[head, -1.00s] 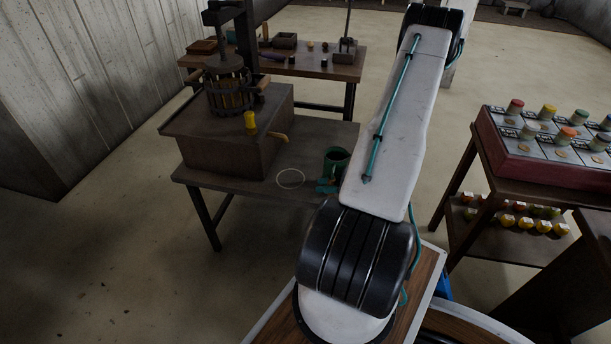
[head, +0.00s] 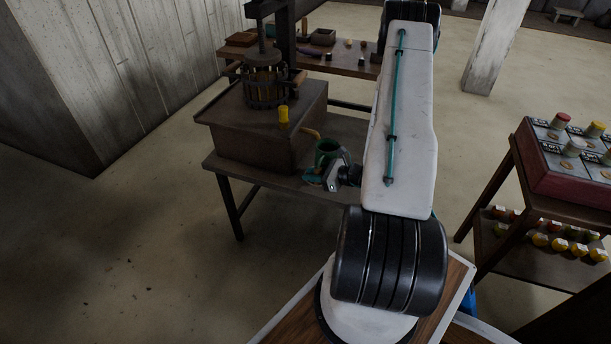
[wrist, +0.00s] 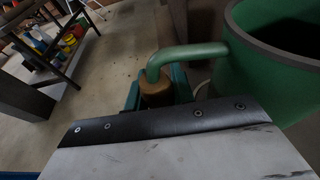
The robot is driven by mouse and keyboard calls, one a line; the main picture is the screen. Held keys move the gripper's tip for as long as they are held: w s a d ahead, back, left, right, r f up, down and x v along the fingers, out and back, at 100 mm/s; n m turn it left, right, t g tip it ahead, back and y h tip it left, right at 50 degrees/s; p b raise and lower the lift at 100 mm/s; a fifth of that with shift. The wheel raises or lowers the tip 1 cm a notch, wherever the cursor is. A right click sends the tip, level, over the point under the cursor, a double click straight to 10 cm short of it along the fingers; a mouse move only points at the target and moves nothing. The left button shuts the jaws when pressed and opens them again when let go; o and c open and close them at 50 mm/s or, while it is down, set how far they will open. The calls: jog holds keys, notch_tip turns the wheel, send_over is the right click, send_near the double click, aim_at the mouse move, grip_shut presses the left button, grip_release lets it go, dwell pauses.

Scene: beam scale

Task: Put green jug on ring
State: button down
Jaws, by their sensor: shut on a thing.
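My gripper (head: 316,177) is shut on the jug's handle; in the wrist view the teal fingers (wrist: 180,84) are at the handle's lower end, around a tan part. The ring is hidden in the head view behind the jug and gripper. I cannot tell whether the jug touches the table.
The press box (head: 262,135) with a yellow object (head: 283,115) on top stands close behind the jug. A bare strip of table (head: 255,172) lies to the left. A shelf stand (head: 535,262) with a red tray (head: 565,165) is at the right.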

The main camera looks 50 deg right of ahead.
jog(key=x, duration=0.3)
jog(key=shift+r, duration=0.25)
jog(key=shift+s+f, duration=0.1)
jog(key=shift+f, duration=0.55)
jog(key=c, duration=1.2)
grip_release()
